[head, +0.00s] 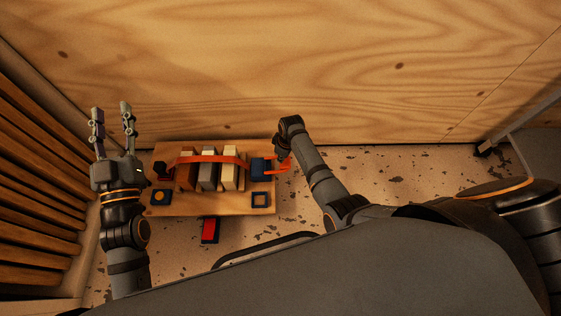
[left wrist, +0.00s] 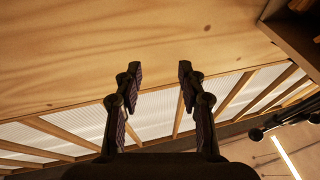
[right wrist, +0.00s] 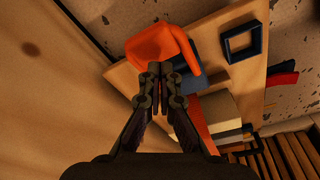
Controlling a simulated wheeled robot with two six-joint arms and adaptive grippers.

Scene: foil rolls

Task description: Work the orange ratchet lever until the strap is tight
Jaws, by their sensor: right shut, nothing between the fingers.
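The orange ratchet lever (head: 283,169) sticks out to the right of the blue ratchet body (head: 260,165) at the board's right end. In the right wrist view the lever (right wrist: 160,46) fills the space just beyond my fingertips. The orange strap (head: 210,158) runs left from the ratchet over brown, grey and cream blocks (head: 208,176). My right gripper (right wrist: 161,78) is shut and empty, its tips overlapping the lever's near edge in that view; I cannot tell whether they touch. My left gripper (head: 112,112) is open and empty, raised left of the board, fingers pointing up.
The wooden board (head: 225,203) lies on a speckled surface. It carries a dark post (head: 160,169) at the left and two square frames, one blue (head: 261,208). A plywood wall (head: 300,70) stands behind, slats (head: 35,170) at left.

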